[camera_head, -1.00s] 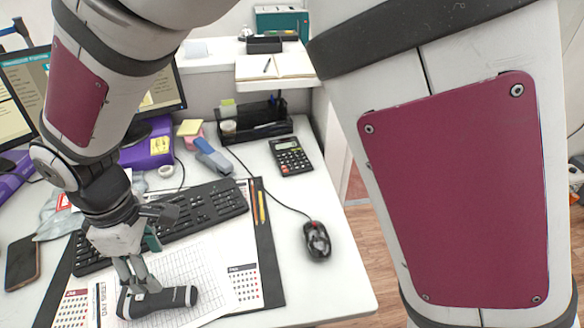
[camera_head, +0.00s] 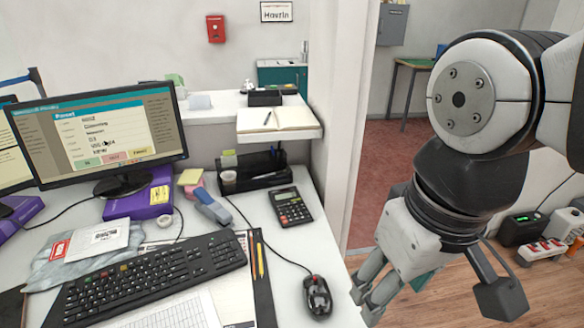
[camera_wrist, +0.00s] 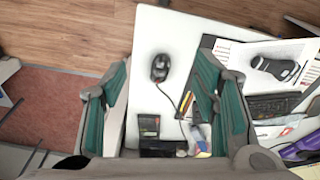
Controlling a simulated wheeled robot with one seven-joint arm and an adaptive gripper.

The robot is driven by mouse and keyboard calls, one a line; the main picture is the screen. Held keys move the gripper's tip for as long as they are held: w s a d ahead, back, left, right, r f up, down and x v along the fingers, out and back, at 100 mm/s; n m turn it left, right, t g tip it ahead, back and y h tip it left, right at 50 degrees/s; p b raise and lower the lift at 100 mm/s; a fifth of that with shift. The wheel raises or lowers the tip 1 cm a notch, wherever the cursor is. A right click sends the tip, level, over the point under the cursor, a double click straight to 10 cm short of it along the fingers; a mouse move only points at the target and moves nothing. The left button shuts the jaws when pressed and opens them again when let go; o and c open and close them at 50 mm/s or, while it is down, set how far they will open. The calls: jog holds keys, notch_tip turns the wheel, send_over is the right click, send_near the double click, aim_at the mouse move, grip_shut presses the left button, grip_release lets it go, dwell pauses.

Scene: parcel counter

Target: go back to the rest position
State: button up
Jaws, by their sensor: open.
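My gripper (camera_head: 368,292) hangs in the head view to the right of the desk, beside its right edge and over the wood floor. In the wrist view its two green-padded fingers (camera_wrist: 158,100) stand wide apart with nothing between them. A dark device with a light band (camera_wrist: 275,68) lies on the white sheet on the desk, well away from my gripper. That device is out of frame in the head view.
The desk holds a keyboard (camera_head: 155,274), mouse (camera_head: 317,296), calculator (camera_head: 290,207), stapler (camera_head: 212,207) and monitor (camera_head: 100,137). A wall end (camera_head: 343,120) stands behind my gripper. A power strip (camera_head: 548,251) lies on the floor at right.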

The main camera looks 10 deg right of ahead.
jog(key=s, duration=0.1)
jog(key=m, duration=0.1)
jog(key=s+d, duration=0.1)
jog(key=shift+s+f, duration=0.3)
notch_tip(320, 180, up, 12)
jog(key=t+p, duration=0.2)
jog(key=p, duration=0.8)
jog(key=shift+d+p, duration=0.25)
jog(key=shift+p, duration=0.05)
